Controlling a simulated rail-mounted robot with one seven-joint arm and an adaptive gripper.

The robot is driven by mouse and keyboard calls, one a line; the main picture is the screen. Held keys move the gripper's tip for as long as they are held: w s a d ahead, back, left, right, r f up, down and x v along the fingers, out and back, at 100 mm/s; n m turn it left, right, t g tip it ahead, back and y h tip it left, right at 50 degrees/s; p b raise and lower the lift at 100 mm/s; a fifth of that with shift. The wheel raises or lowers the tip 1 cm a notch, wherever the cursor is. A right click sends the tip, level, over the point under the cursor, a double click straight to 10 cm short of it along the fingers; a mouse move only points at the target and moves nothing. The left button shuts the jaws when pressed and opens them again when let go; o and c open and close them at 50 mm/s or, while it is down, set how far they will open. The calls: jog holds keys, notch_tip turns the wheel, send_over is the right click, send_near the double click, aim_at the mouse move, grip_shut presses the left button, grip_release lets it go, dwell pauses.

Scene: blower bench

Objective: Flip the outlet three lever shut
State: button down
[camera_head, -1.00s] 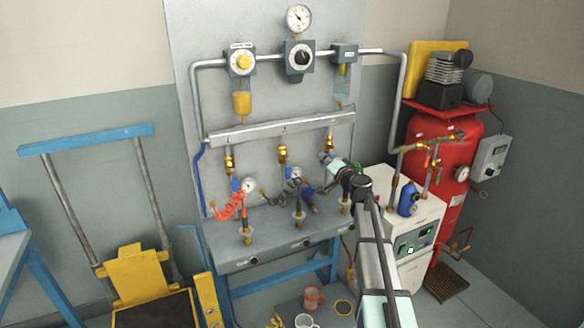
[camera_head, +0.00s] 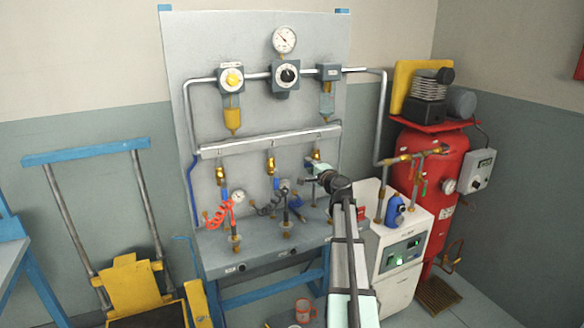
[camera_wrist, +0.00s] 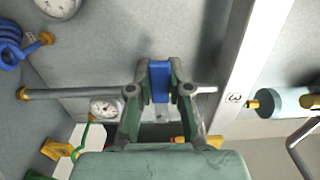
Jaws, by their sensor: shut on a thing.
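The blue lever of outlet three (camera_wrist: 159,76) is between the two fingers of my gripper (camera_wrist: 159,90) in the wrist view. The fingers are shut on its sides. The blue part looks crosswise to the grey pipe (camera_wrist: 70,93) behind it, but its exact angle is hard to tell. A "3" label (camera_wrist: 234,99) is on the pale rail to the right. In the head view my gripper (camera_head: 314,170) is at the rightmost drop on the panel (camera_head: 255,110) and hides the lever there.
A small gauge (camera_wrist: 104,108) is close to my fingers. A white cabinet (camera_head: 405,245) and red tank (camera_head: 440,180) stand right.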

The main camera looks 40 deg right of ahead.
jog(key=shift+r, duration=0.1)
dwell(0.3)
jog(key=c, duration=1.1)
grip_release()
jog(key=shift+o, duration=0.2)
jog(key=s+a, duration=0.2)
jog(key=s, duration=0.9)
jog(key=shift+s, duration=0.4)
